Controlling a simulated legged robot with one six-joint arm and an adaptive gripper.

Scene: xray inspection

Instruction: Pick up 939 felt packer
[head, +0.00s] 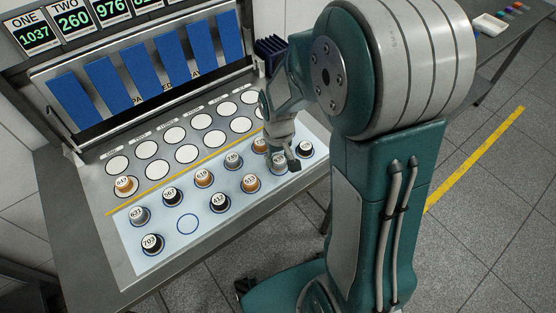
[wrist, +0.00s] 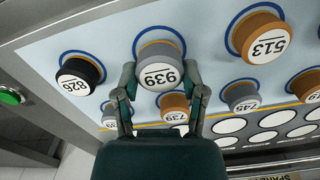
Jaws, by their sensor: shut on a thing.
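The 939 felt packer is a grey round puck with a white top label, seen in the wrist view (wrist: 160,73) between my gripper's fingers (wrist: 160,88). It sits at its blue-ringed spot on the pale panel; I cannot tell whether it is lifted. In the head view my gripper (head: 285,157) is at the right end of the panel's front row, with the 939 packer (head: 278,163) partly covered by it. The fingers are shut on the packer's sides.
Close neighbours are the black 826 puck (wrist: 77,82), the orange 513 puck (wrist: 268,40) and the grey 745 puck (wrist: 243,100). White circles (head: 175,134) lie behind the yellow line, one holding an orange puck (head: 125,184). An empty blue ring (head: 188,224) shows in front.

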